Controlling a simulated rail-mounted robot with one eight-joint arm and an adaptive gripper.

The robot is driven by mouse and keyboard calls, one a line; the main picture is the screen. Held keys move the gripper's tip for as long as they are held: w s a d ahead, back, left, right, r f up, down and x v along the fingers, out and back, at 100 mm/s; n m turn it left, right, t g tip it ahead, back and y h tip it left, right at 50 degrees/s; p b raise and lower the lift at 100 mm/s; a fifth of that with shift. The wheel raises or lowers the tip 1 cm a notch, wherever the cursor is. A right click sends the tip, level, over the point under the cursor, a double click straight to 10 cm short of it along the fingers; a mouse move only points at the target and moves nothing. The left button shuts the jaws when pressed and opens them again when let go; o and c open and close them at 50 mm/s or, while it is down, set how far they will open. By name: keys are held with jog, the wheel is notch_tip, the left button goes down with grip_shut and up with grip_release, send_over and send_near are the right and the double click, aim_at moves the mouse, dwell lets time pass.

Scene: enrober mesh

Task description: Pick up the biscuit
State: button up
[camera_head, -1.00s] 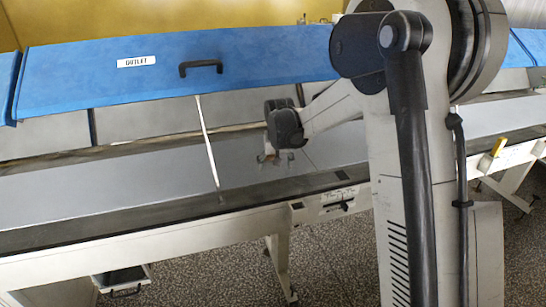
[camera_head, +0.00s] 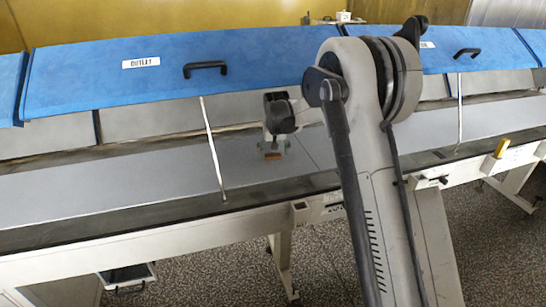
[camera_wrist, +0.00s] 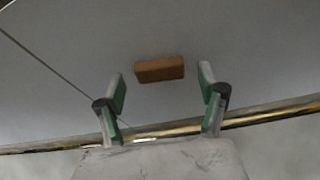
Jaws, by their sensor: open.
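The biscuit (camera_wrist: 160,70) is a small brown rectangular block lying on the grey mesh belt (camera_wrist: 250,40). In the wrist view it sits just beyond and between the two fingertips. My gripper (camera_wrist: 161,85) is open, with its green-padded fingers apart on either side and not touching the biscuit. In the head view my gripper (camera_head: 272,152) hangs over the belt, and a bit of the brown biscuit (camera_head: 272,155) shows at its tips. The height gap between them is hard to tell.
Blue covers (camera_head: 110,90), one marked OUTLET with a black handle (camera_head: 205,69), run behind the belt. A thin pale strip (camera_head: 212,150) hangs left of my gripper. A dark front rail (camera_head: 130,222) edges the belt. The belt on the left is clear.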

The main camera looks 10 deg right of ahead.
jog(key=shift+w+f, duration=0.2)
jog(key=shift+f, duration=0.45)
jog(key=c, duration=0.9)
